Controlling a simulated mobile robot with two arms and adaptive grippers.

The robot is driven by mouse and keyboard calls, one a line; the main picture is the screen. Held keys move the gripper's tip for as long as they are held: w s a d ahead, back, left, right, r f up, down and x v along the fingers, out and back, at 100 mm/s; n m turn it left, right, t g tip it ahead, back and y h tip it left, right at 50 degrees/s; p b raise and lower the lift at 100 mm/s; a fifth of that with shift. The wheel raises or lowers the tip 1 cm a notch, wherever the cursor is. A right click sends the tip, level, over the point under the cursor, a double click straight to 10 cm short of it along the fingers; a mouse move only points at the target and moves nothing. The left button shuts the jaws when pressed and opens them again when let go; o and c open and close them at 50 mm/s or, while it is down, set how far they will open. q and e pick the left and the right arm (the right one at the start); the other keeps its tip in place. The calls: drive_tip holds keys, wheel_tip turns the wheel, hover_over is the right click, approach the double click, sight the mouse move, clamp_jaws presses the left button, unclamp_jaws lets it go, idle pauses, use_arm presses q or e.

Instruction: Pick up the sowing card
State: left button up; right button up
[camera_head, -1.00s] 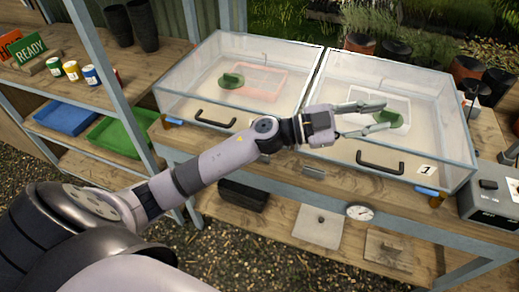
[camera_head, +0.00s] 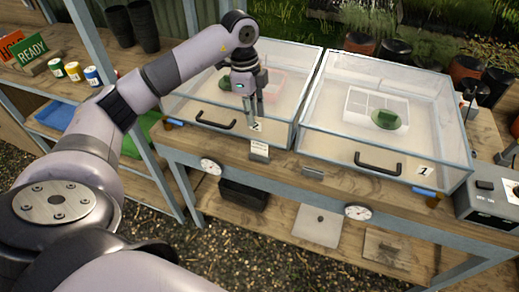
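A small pale card (camera_head: 259,148) stands upright in a holder at the front edge of the bench, below the left clear box; it looks like the sowing card, but its print is too small to read. My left gripper (camera_head: 253,115) points down above and slightly left of the card, in front of the left box. Its two fingers show a narrow gap with nothing seen between them, and they are apart from the card. My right gripper is out of view.
The left box (camera_head: 182,104) and right box (camera_head: 458,158) have black front handles. A grey holder (camera_head: 314,172) sits on the bench edge to the right. A grey device (camera_head: 490,208) stands at the right.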

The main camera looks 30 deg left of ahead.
use_arm(q)
drive_tip(key=p, duration=0.2)
hover_over(259, 152)
drive_tip(key=f, duration=0.7)
drive_tip(key=shift+w+a+f, duration=0.1)
drive_tip(key=shift+a+f, duration=0.25)
drive_tip(key=shift+f, duration=0.05)
drive_tip(key=f, duration=0.1)
drive_tip(key=f+p, duration=0.1)
drive_tip(key=f, duration=0.2)
drive_tip(key=shift+d+p, duration=0.35)
drive_tip(key=shift+p, duration=0.05)
drive_tip(key=shift+f, duration=0.55)
clamp_jaws()
